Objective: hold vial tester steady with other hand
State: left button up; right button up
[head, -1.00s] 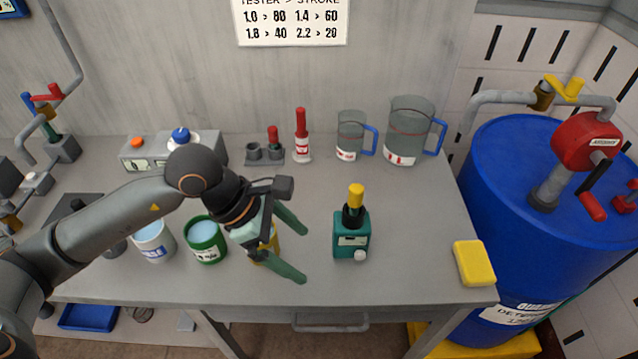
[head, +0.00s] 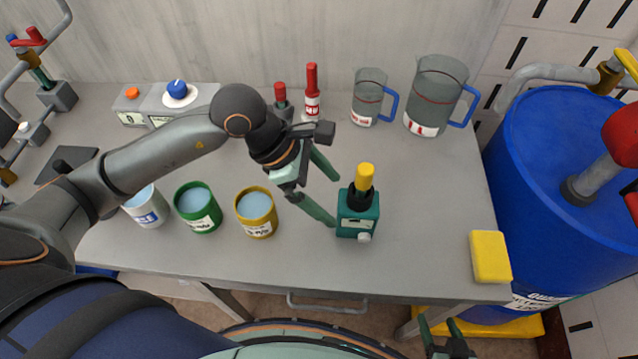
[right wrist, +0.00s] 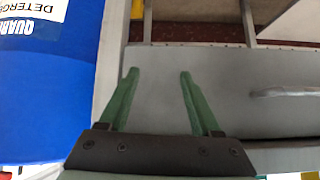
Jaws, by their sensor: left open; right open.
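The vial tester (head: 357,213) is a teal box with a black neck, a yellow cap on top and a pale knob low on its front. It stands upright on the grey table. My left gripper (head: 329,194) is open just left of it, with one fingertip close to its left side; I cannot tell if they touch. My right gripper (head: 440,332) is open and empty at the bottom of the head view, below the table's front edge. Its two green fingers also show in the right wrist view (right wrist: 158,78), apart, with only the grey table behind them.
A yellow cup (head: 256,232), a green cup (head: 198,222) and a white cup (head: 150,215) stand left of the tester. Two jugs (head: 430,128) and a red-topped bottle (head: 312,105) stand behind. A yellow sponge (head: 490,258) lies at the right front, near the blue drum (head: 545,200).

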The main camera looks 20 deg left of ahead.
aim_at(346, 210)
pick_arm(q)
jog(key=b+x, duration=0.1)
jog(key=x, duration=0.2)
jog(key=shift+a+f+b, duration=0.1)
jog(key=shift+b, duration=0.25)
jog(key=shift+b+x, duration=1.4)
jog(key=shift+x, duration=0.35)
pick_arm(e)
jog(key=shift+w+f, duration=0.2)
jog(key=shift+f, duration=2.15)
pick_arm(q)
jog(key=c, duration=1.2)
pick_arm(e)
jog(key=shift+c, duration=0.2)
grip_shut()
